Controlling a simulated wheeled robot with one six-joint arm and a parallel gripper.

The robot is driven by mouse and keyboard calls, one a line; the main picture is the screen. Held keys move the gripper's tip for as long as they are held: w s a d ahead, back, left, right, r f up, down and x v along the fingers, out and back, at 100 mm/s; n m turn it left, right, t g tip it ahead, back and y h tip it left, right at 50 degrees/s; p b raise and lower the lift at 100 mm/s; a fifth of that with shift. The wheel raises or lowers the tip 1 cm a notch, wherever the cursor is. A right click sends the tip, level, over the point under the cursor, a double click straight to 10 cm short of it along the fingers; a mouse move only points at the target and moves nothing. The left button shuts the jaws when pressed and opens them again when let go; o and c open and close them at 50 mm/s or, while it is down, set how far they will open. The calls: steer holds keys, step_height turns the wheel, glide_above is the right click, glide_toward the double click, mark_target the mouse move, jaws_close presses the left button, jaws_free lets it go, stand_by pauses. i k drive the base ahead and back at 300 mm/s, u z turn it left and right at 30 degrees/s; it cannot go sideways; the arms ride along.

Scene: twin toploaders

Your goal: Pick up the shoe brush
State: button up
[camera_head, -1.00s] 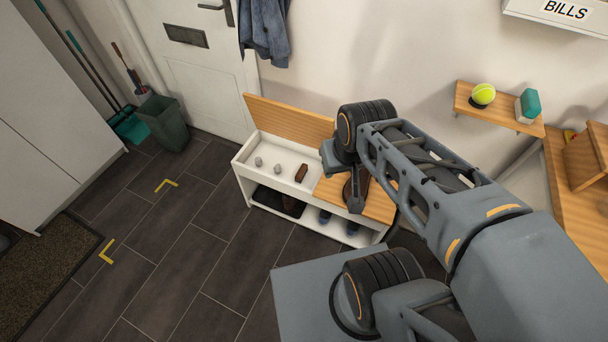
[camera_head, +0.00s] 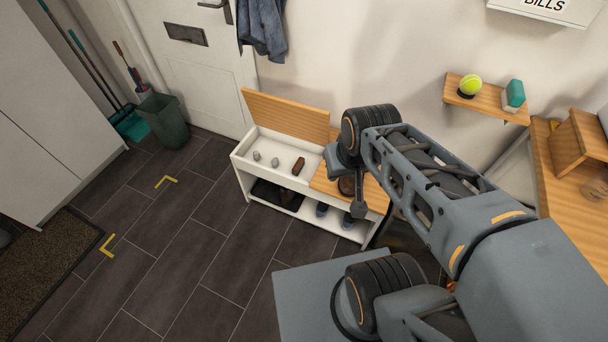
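A small dark brown block, which looks like the shoe brush (camera_head: 298,166), lies in the open white compartment of the shoe bench (camera_head: 246,172). Two small grey round items (camera_head: 266,159) lie to its left in the same compartment. My gripper (camera_head: 357,208) points down over the right, closed wooden part of the bench, to the right of the brush and apart from it. Its fingers are too small and dark to show whether they are open. A brown item (camera_head: 347,186) shows just left of my gripper, partly hidden; I cannot tell what it is.
The bench's left wooden lid (camera_head: 285,115) stands raised against the wall. Shoes (camera_head: 322,210) sit on the shelf below. A wall shelf (camera_head: 487,103) with a tennis ball (camera_head: 470,85) and a wooden counter (camera_head: 560,200) are at right.

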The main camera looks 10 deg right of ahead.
mark_target(299, 165)
steer(key=k, duration=0.95)
steer(key=u, duration=0.7)
steer(key=i, duration=1.7)
steer(key=z, duration=0.6)
steer(key=i, duration=0.3)
steer(key=z, duration=0.35)
